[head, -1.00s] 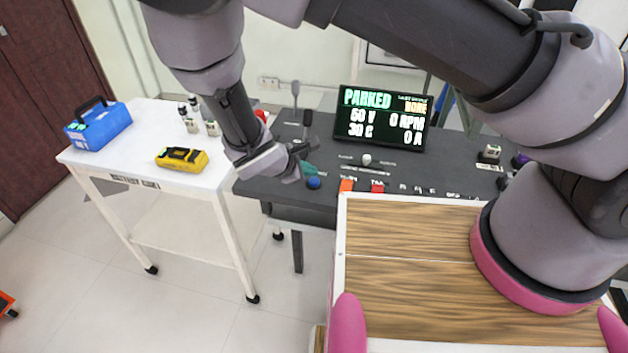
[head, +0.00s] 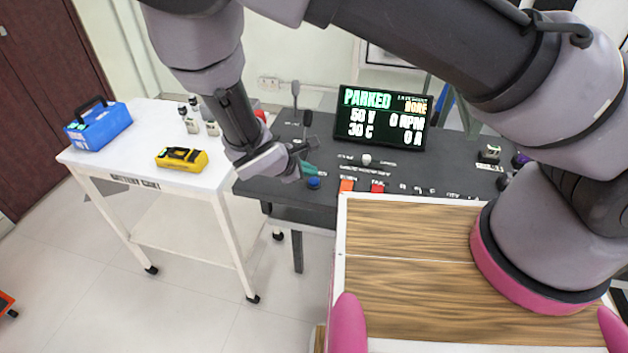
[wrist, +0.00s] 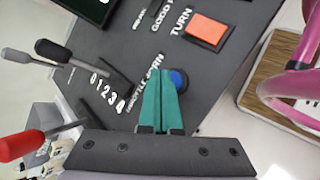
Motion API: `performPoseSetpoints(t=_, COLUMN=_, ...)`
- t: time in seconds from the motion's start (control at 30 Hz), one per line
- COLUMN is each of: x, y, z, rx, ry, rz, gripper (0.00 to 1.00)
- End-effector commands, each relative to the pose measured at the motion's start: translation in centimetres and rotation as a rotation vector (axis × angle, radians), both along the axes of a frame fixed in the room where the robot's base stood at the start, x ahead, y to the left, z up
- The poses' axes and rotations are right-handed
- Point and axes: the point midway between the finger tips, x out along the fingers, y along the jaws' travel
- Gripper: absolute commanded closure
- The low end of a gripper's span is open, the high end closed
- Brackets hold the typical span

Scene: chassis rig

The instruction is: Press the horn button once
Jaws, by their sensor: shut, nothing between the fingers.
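The blue round horn button (wrist: 180,80) sits on the dark panel in the wrist view, beside a white label whose readable end is "RN". My gripper (wrist: 160,73) has its green fingers together and empty. Its tips are just left of the button and partly cover its edge; I cannot tell if they touch it. In the head view the button (head: 313,183) shows just below the green tips of my gripper (head: 309,168).
An orange TURN button (wrist: 208,29) is near the horn button. Levers (wrist: 60,52) and a red-knobbed lever (wrist: 18,145) stand left in the wrist view. The display (head: 382,118) reads PARKED. A white cart (head: 150,165) holds a yellow meter (head: 182,159) and a blue case (head: 98,126).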

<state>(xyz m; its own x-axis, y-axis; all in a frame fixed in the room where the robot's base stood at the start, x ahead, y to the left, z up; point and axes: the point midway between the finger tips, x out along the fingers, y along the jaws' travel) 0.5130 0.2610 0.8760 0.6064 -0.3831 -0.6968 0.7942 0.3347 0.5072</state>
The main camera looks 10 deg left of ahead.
Motion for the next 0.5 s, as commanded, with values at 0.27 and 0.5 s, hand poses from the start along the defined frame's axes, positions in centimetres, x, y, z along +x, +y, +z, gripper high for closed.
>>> performPoseSetpoints(t=0.27, x=0.00, y=-0.01, z=-0.35, rx=-0.001, ry=0.000, rz=0.001, gripper=1.00)
performPoseSetpoints(t=0.5, x=0.00, y=0.00, z=-0.86, rx=0.000, ry=0.000, rz=0.000, gripper=1.00)
